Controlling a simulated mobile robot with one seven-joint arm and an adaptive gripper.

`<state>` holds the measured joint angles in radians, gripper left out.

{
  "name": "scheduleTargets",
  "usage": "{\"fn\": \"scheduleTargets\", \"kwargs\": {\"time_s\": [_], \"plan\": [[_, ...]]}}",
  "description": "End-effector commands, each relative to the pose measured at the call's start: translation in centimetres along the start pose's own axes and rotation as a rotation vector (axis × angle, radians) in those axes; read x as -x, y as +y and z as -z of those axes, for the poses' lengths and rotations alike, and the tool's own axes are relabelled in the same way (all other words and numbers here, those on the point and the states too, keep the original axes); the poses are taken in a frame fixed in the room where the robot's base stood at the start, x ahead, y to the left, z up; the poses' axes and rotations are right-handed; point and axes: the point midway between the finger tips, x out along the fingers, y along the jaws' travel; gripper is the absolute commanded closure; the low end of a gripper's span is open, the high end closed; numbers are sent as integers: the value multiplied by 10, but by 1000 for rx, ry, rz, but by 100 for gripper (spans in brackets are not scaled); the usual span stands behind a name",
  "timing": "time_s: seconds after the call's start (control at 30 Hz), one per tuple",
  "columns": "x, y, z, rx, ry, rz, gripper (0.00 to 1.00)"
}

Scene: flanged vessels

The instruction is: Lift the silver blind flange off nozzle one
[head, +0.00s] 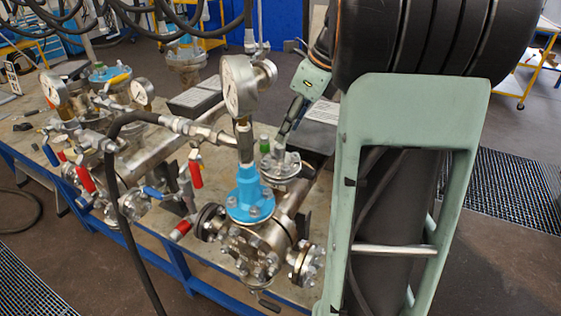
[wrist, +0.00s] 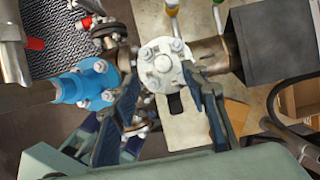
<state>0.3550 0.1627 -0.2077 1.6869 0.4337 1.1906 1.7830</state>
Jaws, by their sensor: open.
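A round silver flange (head: 281,166) with bolts around its rim sits on the vessel just behind the blue flange. In the wrist view the silver flange (wrist: 161,62) lies at the fingertips of my gripper (wrist: 160,76), with one finger on each side of its near half. The fingers are apart; I cannot tell whether they touch the rim. In the head view my gripper (head: 284,134) points down just above the flange, partly hidden by my arm. The nozzle under the flange is hidden from above in the wrist view.
The blue flange (head: 250,195) stands close beside it, carrying a pipe and a pressure gauge (head: 239,84). A black hose (head: 118,195) hangs at the front. Valves with red handles (head: 195,172) stand to the left. More piping fills the bench's left side.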

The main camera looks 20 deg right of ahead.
Motion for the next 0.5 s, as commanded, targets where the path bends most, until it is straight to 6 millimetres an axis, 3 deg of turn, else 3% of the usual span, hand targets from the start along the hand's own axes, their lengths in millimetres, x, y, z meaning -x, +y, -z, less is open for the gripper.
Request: {"fn": "scheduleTargets", "kwargs": {"time_s": [0.5], "plan": [[-62, -4, 3, 3, 1, -1, 59]]}}
